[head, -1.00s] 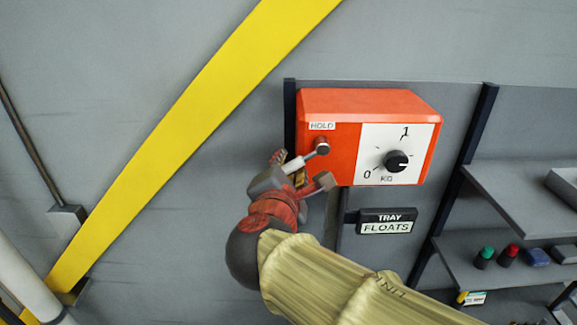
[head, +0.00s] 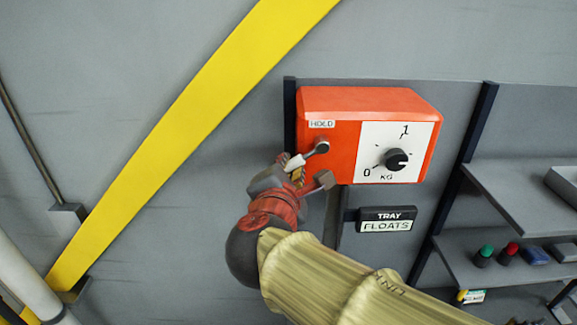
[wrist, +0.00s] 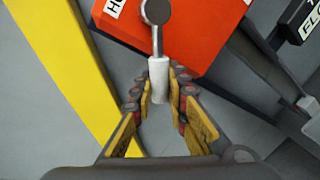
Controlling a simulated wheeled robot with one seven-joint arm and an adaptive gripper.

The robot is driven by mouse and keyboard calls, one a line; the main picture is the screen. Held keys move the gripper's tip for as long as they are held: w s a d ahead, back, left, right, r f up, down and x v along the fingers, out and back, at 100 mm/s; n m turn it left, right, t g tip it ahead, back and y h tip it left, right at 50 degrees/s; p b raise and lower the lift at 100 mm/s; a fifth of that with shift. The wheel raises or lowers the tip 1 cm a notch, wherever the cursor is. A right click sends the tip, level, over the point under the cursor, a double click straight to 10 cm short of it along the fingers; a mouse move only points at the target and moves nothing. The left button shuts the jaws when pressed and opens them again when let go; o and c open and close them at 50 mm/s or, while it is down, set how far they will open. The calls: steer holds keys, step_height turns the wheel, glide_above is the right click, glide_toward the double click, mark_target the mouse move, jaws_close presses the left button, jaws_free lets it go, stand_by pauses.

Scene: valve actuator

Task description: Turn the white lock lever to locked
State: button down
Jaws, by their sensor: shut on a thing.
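The white lock lever (head: 294,162) is a white grip on a short grey arm, hinged at a round grey pivot (head: 322,147) on the orange box (head: 330,107). It slants down and left from the pivot in the head view. A label (head: 321,124) above the pivot reads HOLD. My gripper (head: 304,174) is at the box's lower left and shut on the white grip. In the wrist view the lever's grip (wrist: 159,76) lies between my finger pads (wrist: 160,92). Its lower part is partly hidden by the fingers in the head view.
The box carries a white dial plate with a black knob (head: 396,159). A TRAY FLOATS sign (head: 387,220) hangs below it. Shelves (head: 530,200) with small objects stand at the right. A yellow beam (head: 180,130) crosses the wall at the left.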

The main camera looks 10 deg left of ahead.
stand_by(0.3)
steer(key=shift+d+f+n+b, duration=0.25)
steer(key=shift+f+n+b, duration=0.3)
steer(key=shift+b, duration=0.3)
steer(key=shift+w+d+f+n+h+b, duration=0.15)
steer(key=shift+d+f+n+h+b, duration=0.1)
steer(key=shift+d+n+h+b, duration=0.3)
steer(key=shift+a, duration=0.15)
steer(key=c, duration=1.8)
jaws_free()
steer(key=shift+o, duration=0.2)
steer(key=v, duration=1.2)
steer(key=shift+f, duration=0.2)
